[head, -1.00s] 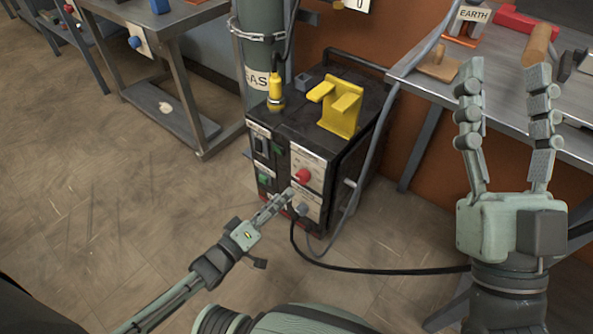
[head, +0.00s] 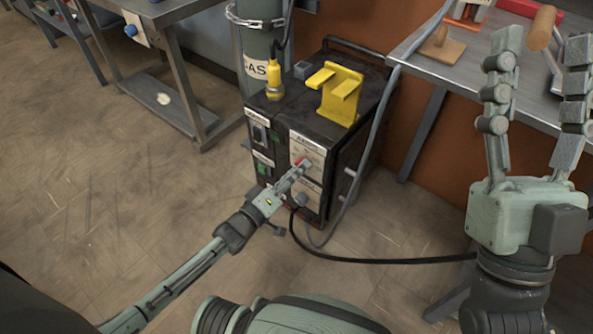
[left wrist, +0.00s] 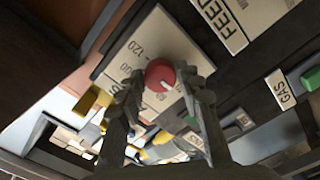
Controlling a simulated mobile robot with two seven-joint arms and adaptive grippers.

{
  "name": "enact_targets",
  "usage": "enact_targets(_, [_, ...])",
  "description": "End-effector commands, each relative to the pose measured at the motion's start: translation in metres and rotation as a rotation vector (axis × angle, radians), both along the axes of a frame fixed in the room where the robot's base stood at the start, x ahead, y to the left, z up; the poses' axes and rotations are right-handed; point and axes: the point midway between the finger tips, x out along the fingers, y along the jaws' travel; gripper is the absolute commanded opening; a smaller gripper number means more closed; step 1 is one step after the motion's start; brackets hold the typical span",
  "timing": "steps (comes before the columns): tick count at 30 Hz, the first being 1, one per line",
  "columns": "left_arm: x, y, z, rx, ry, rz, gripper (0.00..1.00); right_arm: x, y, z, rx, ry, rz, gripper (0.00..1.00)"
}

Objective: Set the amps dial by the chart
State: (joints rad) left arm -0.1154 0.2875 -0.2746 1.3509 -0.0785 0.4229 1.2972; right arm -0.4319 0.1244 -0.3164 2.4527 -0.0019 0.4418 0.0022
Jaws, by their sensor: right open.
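The red amps dial (left wrist: 160,75) sits on a pale plate (left wrist: 138,52) with printed numbers, 120 among them, on the front of the black welder (head: 345,150). My left gripper (head: 300,172) is at this plate. In the left wrist view its two fingertips stand on either side of the dial, apart, with a narrow gap visible on at least one side. In the head view the fingers cover most of the dial. Its pointer setting is too small to read. My right gripper (head: 541,45) is open and empty, raised at the right. I cannot make out a chart.
A metal bench (head: 440,75) is at the right. A black cable (head: 400,261) runs from the welder's front across the floor.

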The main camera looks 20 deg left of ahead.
Motion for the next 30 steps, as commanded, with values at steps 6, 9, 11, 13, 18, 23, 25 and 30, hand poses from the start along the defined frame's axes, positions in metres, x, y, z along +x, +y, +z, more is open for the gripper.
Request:
enact_targets(6, [0.000, 0.000, 0.000, 0.000, 0.000, 0.000, 0.04, 0.000, 0.000, 0.000, 0.000, 0.001, 0.000, 0.52])
enact_targets(9, [0.000, 0.000, 0.000, 0.001, 0.000, 0.000, 0.03, 0.000, 0.000, 0.000, 0.000, 0.001, 0.000, 0.52])
enact_targets(11, [0.000, 0.000, 0.000, 0.005, -0.002, 0.000, 0.03, 0.000, 0.000, 0.000, -0.001, 0.002, 0.000, 0.52])
enact_targets(13, [0.000, 0.000, 0.000, 0.015, -0.005, 0.000, 0.03, 0.001, 0.000, 0.000, -0.002, 0.006, 0.000, 0.52])
enact_targets(18, [0.000, 0.000, 0.000, 0.068, -0.024, 0.001, 0.03, 0.004, 0.002, 0.000, -0.008, 0.023, 0.001, 0.52])
enact_targets(23, [0.000, 0.000, 0.000, 0.166, -0.058, 0.000, 0.03, 0.009, 0.005, -0.004, -0.023, 0.073, 0.005, 0.52])
enact_targets(25, [0.000, 0.000, 0.000, 0.220, -0.079, 0.000, 0.03, 0.010, 0.007, -0.008, -0.032, 0.108, 0.010, 0.52])
enact_targets(30, [-0.001, 0.000, 0.000, 0.369, -0.132, 0.000, 0.03, 0.017, 0.010, -0.014, -0.050, 0.163, 0.014, 0.52])
